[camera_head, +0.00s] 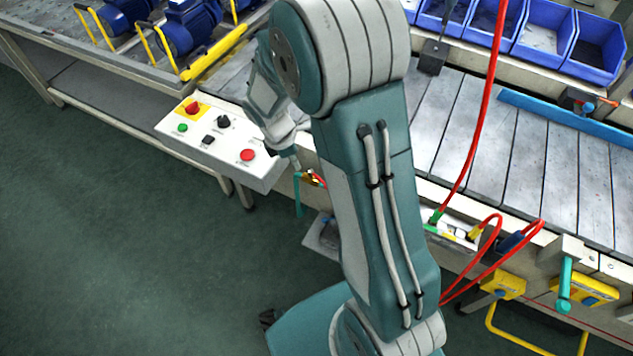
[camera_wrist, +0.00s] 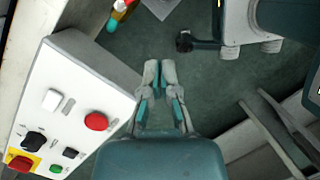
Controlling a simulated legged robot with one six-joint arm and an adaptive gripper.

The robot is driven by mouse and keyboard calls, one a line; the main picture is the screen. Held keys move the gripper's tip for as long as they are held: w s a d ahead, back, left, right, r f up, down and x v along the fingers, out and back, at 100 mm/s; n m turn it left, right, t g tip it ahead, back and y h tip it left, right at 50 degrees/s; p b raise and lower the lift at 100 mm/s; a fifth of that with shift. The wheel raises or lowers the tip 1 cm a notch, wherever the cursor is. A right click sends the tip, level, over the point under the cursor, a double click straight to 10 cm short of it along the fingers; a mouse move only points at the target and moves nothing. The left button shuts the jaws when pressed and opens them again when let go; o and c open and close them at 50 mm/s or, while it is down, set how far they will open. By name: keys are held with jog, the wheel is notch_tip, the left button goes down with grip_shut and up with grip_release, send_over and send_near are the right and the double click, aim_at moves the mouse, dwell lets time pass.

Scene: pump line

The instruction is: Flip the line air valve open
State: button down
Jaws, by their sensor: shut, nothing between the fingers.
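A small brass-coloured valve with a red part (camera_head: 313,180) sits on the front edge of the line, just right of the control box, and looks like the line air valve. Its teal lever (camera_head: 298,196) hangs downward in the head view. In the wrist view the valve (camera_wrist: 121,7) is partly cut off at the top edge, with the teal lever end (camera_wrist: 112,25) below it. My gripper (camera_wrist: 159,72) is shut and empty, its fingertips over the floor beside the control box, apart from the valve. In the head view my arm partly covers this area.
The white control box (camera_head: 215,145) with buttons and knobs is close left of my gripper. A red hose (camera_head: 470,150) crosses the slatted conveyor (camera_head: 470,120). Another teal lever (camera_head: 565,285) hangs at the right. Blue bins (camera_head: 545,35) stand at the back; open floor (camera_head: 120,250) lies left.

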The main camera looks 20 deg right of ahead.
jog(key=s+d+f+m, duration=0.1)
jog(key=d+f, duration=0.4)
jog(key=f, duration=0.6)
jog(key=shift+s+d+m+h, duration=0.2)
jog(key=shift+m+h, duration=0.1)
jog(key=shift+m, duration=0.1)
jog(key=d+n, duration=0.1)
jog(key=n, duration=0.1)
jog(key=shift+d+n+t, duration=0.4)
dwell(0.3)
